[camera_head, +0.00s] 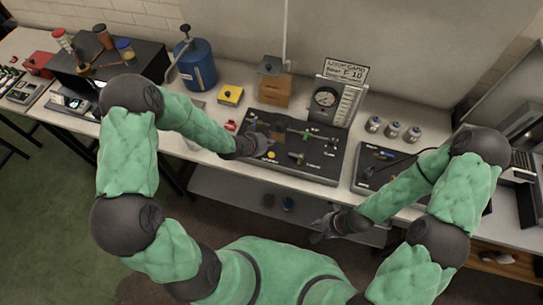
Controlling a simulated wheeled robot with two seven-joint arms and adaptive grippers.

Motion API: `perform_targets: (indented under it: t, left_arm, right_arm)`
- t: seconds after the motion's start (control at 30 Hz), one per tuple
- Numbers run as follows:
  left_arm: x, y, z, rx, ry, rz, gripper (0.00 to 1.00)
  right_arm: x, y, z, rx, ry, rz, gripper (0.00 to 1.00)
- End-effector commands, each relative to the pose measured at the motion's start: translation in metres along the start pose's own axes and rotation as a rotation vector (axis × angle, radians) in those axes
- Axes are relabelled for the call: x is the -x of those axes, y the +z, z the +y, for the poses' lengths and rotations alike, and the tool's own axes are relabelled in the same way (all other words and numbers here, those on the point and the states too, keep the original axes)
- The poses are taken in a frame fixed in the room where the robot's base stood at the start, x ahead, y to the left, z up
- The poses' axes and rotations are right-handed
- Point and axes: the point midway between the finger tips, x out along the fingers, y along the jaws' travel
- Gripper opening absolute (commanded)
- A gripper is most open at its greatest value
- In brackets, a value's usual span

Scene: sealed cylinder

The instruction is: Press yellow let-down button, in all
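A small round yellow button (272,155) shows on the left part of a black panel (325,172) on the bench. The panel also carries levers, green parts and white labels too small to read. My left gripper (262,143) is over the panel's left edge, just above the yellow button in the picture. Whether it touches anything and whether its fingers are open cannot be told. My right gripper (317,232) hangs in front of the bench, below the panel in the picture, with its fingers apart and empty. A yellow box (230,95) with a dark top spot sits behind the panel.
A gauge stand (326,98) with a sign is behind the panel. A blue cylinder (197,68) with a handle, a wooden block (274,90) and a small red item (231,125) stand further left. Small canisters (393,130) and a second black tray (372,168) are at right.

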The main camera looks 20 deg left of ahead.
Motion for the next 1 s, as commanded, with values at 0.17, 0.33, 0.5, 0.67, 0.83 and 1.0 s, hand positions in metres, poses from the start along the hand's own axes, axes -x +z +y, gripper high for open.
perform_targets:
  t: [0.17, 0.33, 0.5, 0.67, 0.83, 1.0]
  left_arm:
    - [-0.019, 0.02, 0.0, 0.001, 0.0, -0.002, 0.0]
    - [-0.034, 0.035, 0.0, 0.001, -0.001, -0.001, 0.0]
    - [-0.041, 0.043, 0.0, 0.001, 0.0, 0.0, 0.0]
    - [-0.042, 0.043, 0.0, 0.001, 0.0, 0.0, 0.0]
    - [-0.041, 0.043, 0.0, 0.001, 0.0, 0.0, 0.0]
    - [-0.041, 0.043, 0.0, 0.001, 0.0, 0.0, 0.0]
  right_arm:
    - [-0.018, -0.001, 0.006, 0.0, 0.0, 0.0, 0.4]
    - [-0.034, -0.001, 0.012, 0.0, 0.0, 0.0, 0.4]
    - [-0.043, -0.002, 0.015, 0.0, 0.0, 0.0, 0.4]
    - [-0.044, -0.002, 0.016, 0.0, 0.0, 0.0, 0.4]
    - [-0.043, -0.002, 0.015, 0.0, 0.0, 0.0, 0.4]
    - [-0.043, -0.002, 0.015, 0.0, 0.0, 0.0, 0.4]
